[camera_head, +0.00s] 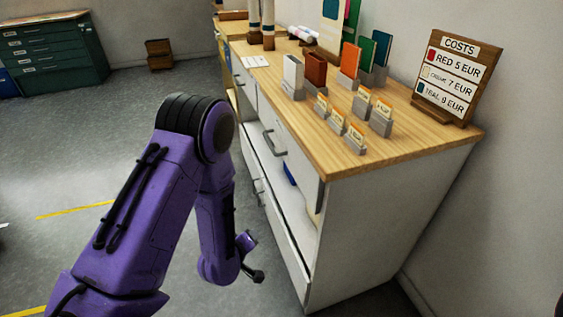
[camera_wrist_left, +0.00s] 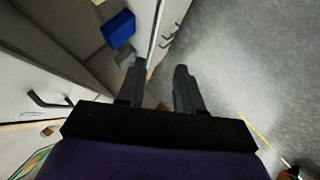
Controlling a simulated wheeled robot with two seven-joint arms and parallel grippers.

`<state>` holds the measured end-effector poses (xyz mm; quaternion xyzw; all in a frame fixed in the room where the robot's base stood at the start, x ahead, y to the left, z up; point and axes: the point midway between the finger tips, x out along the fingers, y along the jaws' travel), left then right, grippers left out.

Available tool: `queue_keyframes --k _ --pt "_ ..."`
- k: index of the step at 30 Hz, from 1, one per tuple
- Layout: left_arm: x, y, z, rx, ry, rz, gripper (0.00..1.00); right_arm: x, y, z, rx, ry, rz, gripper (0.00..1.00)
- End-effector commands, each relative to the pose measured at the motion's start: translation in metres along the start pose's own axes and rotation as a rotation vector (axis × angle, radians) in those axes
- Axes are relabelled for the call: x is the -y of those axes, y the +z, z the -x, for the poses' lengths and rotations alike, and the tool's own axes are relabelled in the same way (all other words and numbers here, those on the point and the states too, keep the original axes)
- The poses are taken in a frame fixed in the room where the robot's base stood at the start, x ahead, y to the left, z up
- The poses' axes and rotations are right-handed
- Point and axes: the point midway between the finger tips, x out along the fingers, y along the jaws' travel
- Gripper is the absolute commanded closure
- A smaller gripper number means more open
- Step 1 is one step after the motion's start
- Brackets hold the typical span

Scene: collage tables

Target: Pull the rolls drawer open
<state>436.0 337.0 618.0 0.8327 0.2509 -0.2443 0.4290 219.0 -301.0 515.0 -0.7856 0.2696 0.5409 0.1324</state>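The wooden-topped white cabinet (camera_head: 385,215) has fronts with grey bar handles on its left side. One handle (camera_head: 275,143) is on an upper front and another handle (camera_head: 258,190) is lower. I cannot read which drawer is the rolls drawer. Between the fronts is an open space with a blue item (camera_head: 289,174) inside; the wrist view also shows this blue item (camera_wrist_left: 118,30). My left gripper (camera_head: 255,258) is low, in front of the cabinet. In the wrist view its fingers (camera_wrist_left: 160,88) are apart, with no handle between them. A handle (camera_wrist_left: 48,102) shows left of them, another (camera_wrist_left: 165,40) beyond. My right gripper is out of view.
The cabinet top holds card holders (camera_head: 292,75), small label stands (camera_head: 338,122) and a costs sign (camera_head: 457,75). A green drawer cabinet (camera_head: 50,55) and a small brown box (camera_head: 159,54) stand farther back.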

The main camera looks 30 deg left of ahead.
Motion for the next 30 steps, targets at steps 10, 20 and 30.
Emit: queue_keyframes --k 10,20,30 --pt "-0.132 -0.142 -0.051 -0.081 0.767 0.685 0.65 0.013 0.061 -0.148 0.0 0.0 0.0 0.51" --pt "-0.169 -0.175 -0.062 -0.06 0.845 0.745 0.65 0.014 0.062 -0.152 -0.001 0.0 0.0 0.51" --pt "-0.21 -0.196 -0.104 -0.061 0.842 0.747 0.65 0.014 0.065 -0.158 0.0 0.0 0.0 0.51"
